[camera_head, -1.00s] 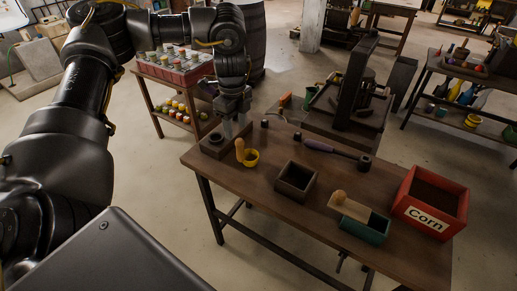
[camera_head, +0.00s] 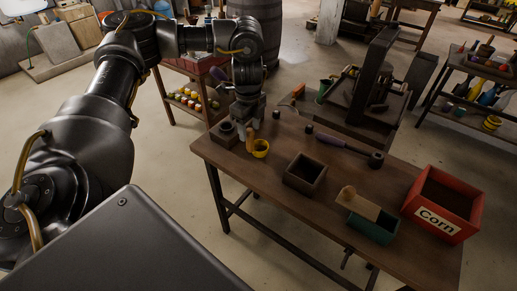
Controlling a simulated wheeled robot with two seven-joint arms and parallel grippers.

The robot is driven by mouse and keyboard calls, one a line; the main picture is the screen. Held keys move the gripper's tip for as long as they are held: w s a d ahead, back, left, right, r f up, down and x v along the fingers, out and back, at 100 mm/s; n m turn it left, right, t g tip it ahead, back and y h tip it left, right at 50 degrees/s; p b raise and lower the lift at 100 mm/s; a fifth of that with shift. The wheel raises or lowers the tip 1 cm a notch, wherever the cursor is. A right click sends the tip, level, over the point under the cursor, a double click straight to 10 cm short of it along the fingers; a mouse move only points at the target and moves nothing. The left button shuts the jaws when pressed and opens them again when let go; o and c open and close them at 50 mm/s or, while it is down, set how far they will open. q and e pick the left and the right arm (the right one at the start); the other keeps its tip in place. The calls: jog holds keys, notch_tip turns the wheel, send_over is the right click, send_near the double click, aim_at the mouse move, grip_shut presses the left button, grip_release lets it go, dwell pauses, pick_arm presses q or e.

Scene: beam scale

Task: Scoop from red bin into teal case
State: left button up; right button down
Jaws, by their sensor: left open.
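The red bin (camera_head: 466,225) labelled "Corn" stands at the right end of the table, with dark brown contents. The teal case (camera_head: 371,228) sits left of it, partly covered by a light wooden lid (camera_head: 363,206) with a round knob. A yellow scoop (camera_head: 261,149) with an upright wooden handle (camera_head: 250,138) stands at the table's far left. My left gripper (camera_head: 248,124) is open, pointing down at the top of the scoop's handle. Its fingers are partly hidden, so I cannot tell whether they touch the handle. My right gripper is out of view.
An open dark box (camera_head: 304,176) stands mid-table, between scoop and teal case. A dark block with a round top (camera_head: 223,134) is left of the scoop. A purple-handled tool (camera_head: 341,146) lies behind the box. The beam scale (camera_head: 374,75) stands behind the table.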

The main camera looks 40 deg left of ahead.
aim_at(250, 137)
pick_arm(q)
jog(key=f, duration=0.4)
jog(key=shift+w+a+f, duration=0.1)
jog(key=shift+w+f, duration=0.1)
jog(key=shift+f, duration=0.05)
grip_shut()
